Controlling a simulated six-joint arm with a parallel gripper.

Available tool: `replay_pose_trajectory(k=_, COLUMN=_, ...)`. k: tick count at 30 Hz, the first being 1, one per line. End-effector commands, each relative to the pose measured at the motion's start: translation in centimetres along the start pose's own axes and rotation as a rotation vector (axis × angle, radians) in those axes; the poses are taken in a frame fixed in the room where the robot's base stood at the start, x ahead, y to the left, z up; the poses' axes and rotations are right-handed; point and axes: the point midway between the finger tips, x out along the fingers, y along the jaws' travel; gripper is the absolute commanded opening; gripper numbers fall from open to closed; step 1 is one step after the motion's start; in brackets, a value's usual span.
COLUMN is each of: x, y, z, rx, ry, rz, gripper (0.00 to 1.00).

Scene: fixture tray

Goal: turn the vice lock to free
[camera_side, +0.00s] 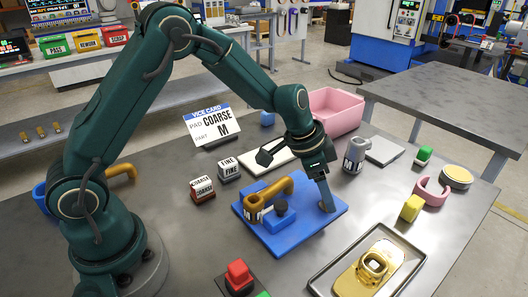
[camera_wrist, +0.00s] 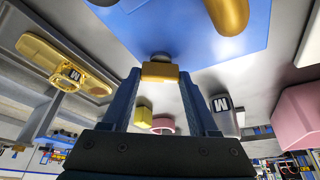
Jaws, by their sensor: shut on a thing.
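A bent gold part (camera_side: 270,192) marked M rests at that block. My gripper (camera_side: 328,205) points down at the plate's right end. In the wrist view my gripper (camera_wrist: 160,78) is shut on a small gold block (camera_wrist: 160,71), which seems to be the vice lock's handle. It sits by a grey round piece (camera_wrist: 160,55) at the edge of the blue plate (camera_wrist: 190,30). In the side view my fingers hide the handle, and its setting is unclear.
A card (camera_side: 212,126) reads PAD COARSE, PART M. Two pad blocks, COARSE (camera_side: 203,190) and FINE (camera_side: 229,169), stand left of the plate. A grey cylinder (camera_side: 355,155) and pink bin (camera_side: 336,108) are behind. A tray (camera_side: 318,285) with a gold part is in front.

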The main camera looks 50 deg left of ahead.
Motion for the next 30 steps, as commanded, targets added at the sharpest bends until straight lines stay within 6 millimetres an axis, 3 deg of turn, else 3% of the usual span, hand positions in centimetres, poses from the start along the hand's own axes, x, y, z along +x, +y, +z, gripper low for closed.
replay_pose_trajectory(k=30, x=0.10, y=-0.51, z=-0.27, rx=0.806, ry=0.002, rz=0.333, gripper=0.04)
